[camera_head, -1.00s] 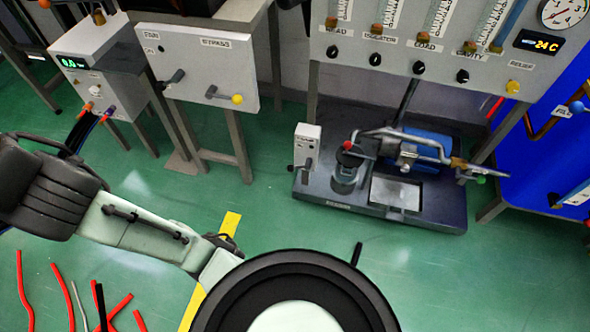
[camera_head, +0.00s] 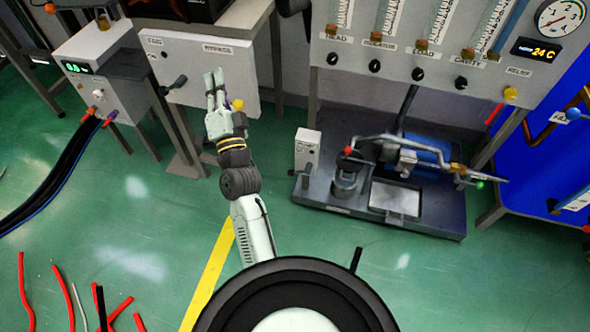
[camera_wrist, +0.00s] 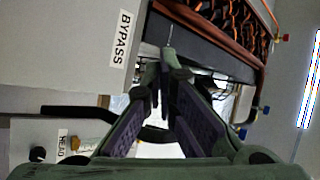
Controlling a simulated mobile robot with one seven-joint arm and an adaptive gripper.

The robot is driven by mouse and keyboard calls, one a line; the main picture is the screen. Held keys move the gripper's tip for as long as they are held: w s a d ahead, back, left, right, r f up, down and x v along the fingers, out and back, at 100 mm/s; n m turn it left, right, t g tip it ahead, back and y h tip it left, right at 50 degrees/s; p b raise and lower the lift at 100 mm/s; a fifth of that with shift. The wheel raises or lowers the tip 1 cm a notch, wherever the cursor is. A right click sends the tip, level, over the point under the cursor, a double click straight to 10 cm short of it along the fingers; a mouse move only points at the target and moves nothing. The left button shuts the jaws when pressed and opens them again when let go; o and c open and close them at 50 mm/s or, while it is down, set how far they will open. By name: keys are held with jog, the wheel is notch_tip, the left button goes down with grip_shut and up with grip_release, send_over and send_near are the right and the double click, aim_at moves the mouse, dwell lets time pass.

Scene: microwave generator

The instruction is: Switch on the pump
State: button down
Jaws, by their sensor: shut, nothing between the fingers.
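The pump unit, with a blue motor (camera_head: 428,150), sits on a dark base (camera_head: 440,212) on the floor in the head view. A grey switch box (camera_head: 307,146) with a small dark lever stands at the base's left end. My gripper (camera_head: 213,78) is shut and empty, raised in front of the grey bypass panel (camera_head: 180,62), left of and above the pump in the picture. In the wrist view my gripper (camera_wrist: 158,65) has its fingertips close together, with the BYPASS label beyond. The pump does not show clearly in the wrist view.
A flowmeter panel (camera_head: 400,72) with several knobs and a gauge hangs above the pump. The bypass panel has a black lever (camera_head: 172,85) and a yellow-tipped handle (camera_head: 238,104) near my gripper. Red tubes (camera_head: 62,290) lie at lower left.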

jog(key=d+f+m+g+h, duration=0.2)
jog(key=d+f+m+h, duration=0.25)
jog(key=f, duration=0.45)
jog(key=s+d+f+m+g+h, duration=0.1)
jog(key=d+f+m+h, duration=0.2)
jog(key=d+f+m, duration=0.45)
jog(key=d+f+m+g+h, duration=0.2)
jog(key=d+f+h, duration=0.15)
jog(key=f, duration=0.65)
jog(key=s+f+m+g+h+b, duration=0.1)
jog(key=s+f+m+g, duration=0.1)
jog(key=f+m, duration=0.4)
jog(key=s+f+m+g+h+b, duration=0.1)
jog(key=s+f+m+g, duration=0.2)
jog(key=f+m, duration=0.4)
notch_tip(320, 180, down, 7)
jog(key=shift+a+r+g+h+b, duration=0.15)
jog(key=shift+a+g+h+b, duration=0.3)
jog(key=shift+g, duration=0.15)
